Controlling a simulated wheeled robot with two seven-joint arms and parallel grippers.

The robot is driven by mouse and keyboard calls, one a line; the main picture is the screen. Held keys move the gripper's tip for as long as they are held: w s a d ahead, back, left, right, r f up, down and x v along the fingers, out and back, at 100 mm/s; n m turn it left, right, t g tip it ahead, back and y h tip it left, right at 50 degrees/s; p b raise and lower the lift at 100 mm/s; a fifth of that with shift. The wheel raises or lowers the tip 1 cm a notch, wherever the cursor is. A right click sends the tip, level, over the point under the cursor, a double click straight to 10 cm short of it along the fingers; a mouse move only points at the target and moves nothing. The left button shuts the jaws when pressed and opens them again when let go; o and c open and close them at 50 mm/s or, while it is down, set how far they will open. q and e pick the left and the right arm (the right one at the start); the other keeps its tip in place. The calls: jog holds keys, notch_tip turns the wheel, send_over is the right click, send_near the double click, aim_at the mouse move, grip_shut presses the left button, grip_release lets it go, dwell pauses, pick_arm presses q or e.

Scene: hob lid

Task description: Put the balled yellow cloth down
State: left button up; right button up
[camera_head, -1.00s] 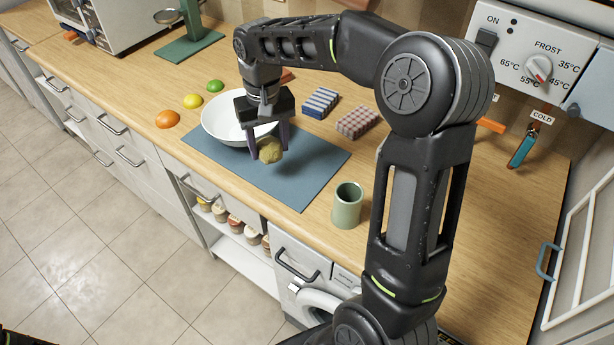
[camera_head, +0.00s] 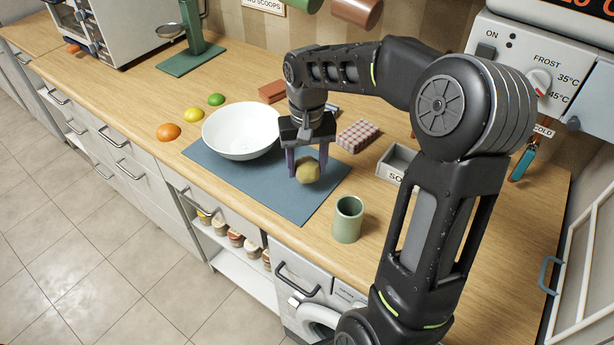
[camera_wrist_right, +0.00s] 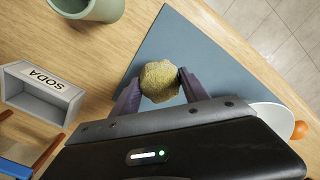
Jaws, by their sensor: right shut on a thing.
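The balled yellow cloth (camera_head: 308,172) is a small mustard lump between the fingers of my right gripper (camera_head: 307,166). It also shows in the right wrist view (camera_wrist_right: 160,81), with one finger of the gripper (camera_wrist_right: 155,92) at each side. The gripper is shut on the cloth and points down over the right part of the blue-grey mat (camera_head: 292,205). I cannot tell whether the cloth touches the mat. My left gripper is not in view.
A white bowl (camera_head: 240,132) stands on the mat's left part. A green cup (camera_head: 348,220) stands to the right of the mat. A checked folded cloth (camera_head: 358,136) and a grey SODA tray (camera_head: 397,161) lie behind. Orange, yellow and green fruits (camera_head: 168,131) lie left of the bowl.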

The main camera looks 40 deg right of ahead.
aim_at(307, 178)
jog(key=shift+f, duration=0.4)
jog(key=shift+f+p, duration=0.3)
jog(key=shift+f, duration=1.55)
jog(key=shift+f, duration=0.1)
jog(key=shift+f, duration=0.15)
jog(key=o, duration=1.2)
jog(key=shift+r, duration=0.2)
notch_tip(307, 178, up, 12)
jog(key=shift+r+b, duration=0.1)
jog(key=shift+b, duration=0.5)
